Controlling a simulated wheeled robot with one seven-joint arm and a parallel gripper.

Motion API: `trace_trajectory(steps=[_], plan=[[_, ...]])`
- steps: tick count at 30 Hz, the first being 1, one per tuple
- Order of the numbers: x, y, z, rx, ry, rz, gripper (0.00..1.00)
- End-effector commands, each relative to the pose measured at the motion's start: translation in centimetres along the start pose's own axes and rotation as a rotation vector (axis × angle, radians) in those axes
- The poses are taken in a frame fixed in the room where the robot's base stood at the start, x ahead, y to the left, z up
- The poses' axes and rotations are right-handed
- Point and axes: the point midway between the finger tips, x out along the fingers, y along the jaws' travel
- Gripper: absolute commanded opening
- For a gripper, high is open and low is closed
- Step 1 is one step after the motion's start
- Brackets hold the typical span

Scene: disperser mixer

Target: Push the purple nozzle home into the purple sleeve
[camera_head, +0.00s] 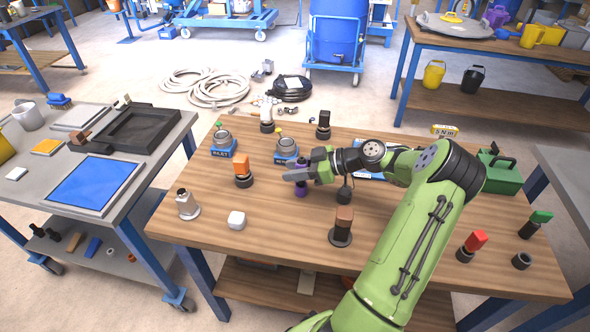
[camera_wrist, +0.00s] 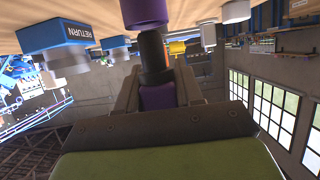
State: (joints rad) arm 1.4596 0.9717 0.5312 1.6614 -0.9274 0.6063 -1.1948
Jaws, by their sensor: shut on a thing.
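My gripper (camera_head: 297,176) is above the wooden table, level and pointing left in the head view. In the wrist view its jaws (camera_wrist: 157,92) are shut on the purple nozzle (camera_wrist: 157,98), which has a dark cylindrical section (camera_wrist: 154,58) beyond the jaws. The purple sleeve (camera_wrist: 143,12) is at the top of the wrist view, in line with that dark section. It shows in the head view (camera_head: 301,190) just below the fingers. The dark section meets or overlaps the sleeve's edge; how deep it sits I cannot tell. The fingers hide part of the nozzle.
On the table (camera_head: 200,228), an orange-topped part (camera_head: 242,165) stands left of my gripper and a brown-topped part (camera_head: 343,220) stands in front. A blue-based fixture (camera_head: 286,150) is close behind; its RETURN label shows in the wrist view (camera_wrist: 55,41).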

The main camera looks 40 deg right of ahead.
Motion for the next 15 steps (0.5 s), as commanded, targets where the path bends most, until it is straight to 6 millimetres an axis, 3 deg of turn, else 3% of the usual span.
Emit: trace_trajectory(steps=[15], plan=[[0.18, 0.00, 0.41, -0.001, 0.000, 0.000, 0.05]])
